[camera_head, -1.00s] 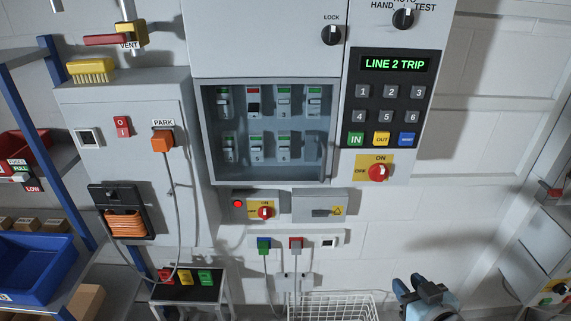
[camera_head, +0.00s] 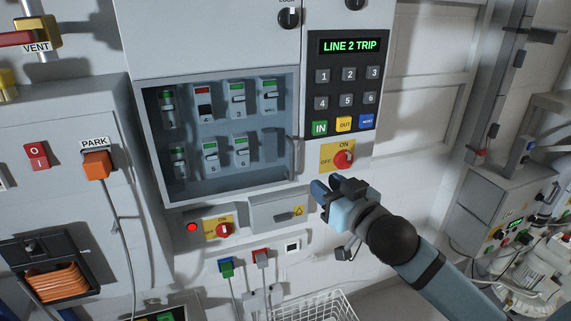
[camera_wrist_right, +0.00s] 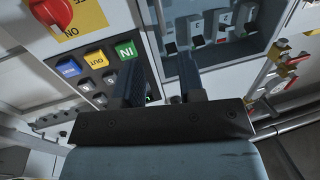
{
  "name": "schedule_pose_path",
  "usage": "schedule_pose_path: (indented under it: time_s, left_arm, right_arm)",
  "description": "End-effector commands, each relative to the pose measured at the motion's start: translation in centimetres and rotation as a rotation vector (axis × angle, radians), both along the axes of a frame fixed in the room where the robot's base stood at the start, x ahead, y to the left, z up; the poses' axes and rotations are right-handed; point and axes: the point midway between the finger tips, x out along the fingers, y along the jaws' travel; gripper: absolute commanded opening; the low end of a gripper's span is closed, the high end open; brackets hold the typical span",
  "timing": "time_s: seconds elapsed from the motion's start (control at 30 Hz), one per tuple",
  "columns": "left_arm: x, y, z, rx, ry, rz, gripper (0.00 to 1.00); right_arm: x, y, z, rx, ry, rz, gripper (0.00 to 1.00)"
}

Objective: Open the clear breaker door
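The clear breaker door (camera_head: 262,165) covers the recessed breaker box in the head view and looks closed. A slim upright handle (camera_head: 293,152) runs down its right side. Behind it are two rows of breakers (camera_head: 238,98); one in the top row shows red. My right gripper (camera_head: 325,188) is below and right of the door's lower right corner, apart from the handle. In the right wrist view the two fingers (camera_wrist_right: 159,85) are spread with nothing between them, and part of the breaker box (camera_wrist_right: 225,40) shows beyond. My left gripper is not in view.
Right of the door are a keypad (camera_head: 345,88) reading LINE 2 TRIP and a red rotary switch (camera_head: 343,160) close above my right gripper. A small grey box (camera_head: 275,212) and a red switch (camera_head: 224,230) sit below the door. A wire basket (camera_head: 320,306) stands lower down.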

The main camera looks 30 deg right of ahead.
Motion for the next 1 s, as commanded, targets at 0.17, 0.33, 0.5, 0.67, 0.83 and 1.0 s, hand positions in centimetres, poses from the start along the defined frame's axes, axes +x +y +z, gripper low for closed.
schedule_pose_path:
  time_s: [0.17, 0.33, 0.5, 0.67, 0.83, 1.0]
  left_arm:
    - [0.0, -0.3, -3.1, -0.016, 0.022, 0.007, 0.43]
    - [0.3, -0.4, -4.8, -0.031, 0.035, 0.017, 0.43]
    - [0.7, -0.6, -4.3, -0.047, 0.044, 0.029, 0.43]
    - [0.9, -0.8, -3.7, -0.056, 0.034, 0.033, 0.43]
    - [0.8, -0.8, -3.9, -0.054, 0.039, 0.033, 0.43]
    - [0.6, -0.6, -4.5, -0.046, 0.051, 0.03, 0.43]
  right_arm:
    - [1.1, 0.0, -0.7, -0.001, -0.008, 0.002, 0.36]
    - [1.8, -0.1, -0.8, -0.003, -0.005, 0.002, 0.36]
    - [4.2, -0.2, 0.1, -0.005, 0.0, -0.001, 0.36]
    - [7.7, -0.4, 0.2, -0.005, 0.0, -0.001, 0.36]
    - [10.7, -0.5, 0.1, -0.004, 0.001, -0.001, 0.36]
    - [12.6, -0.5, 0.0, -0.004, 0.002, -0.001, 0.36]
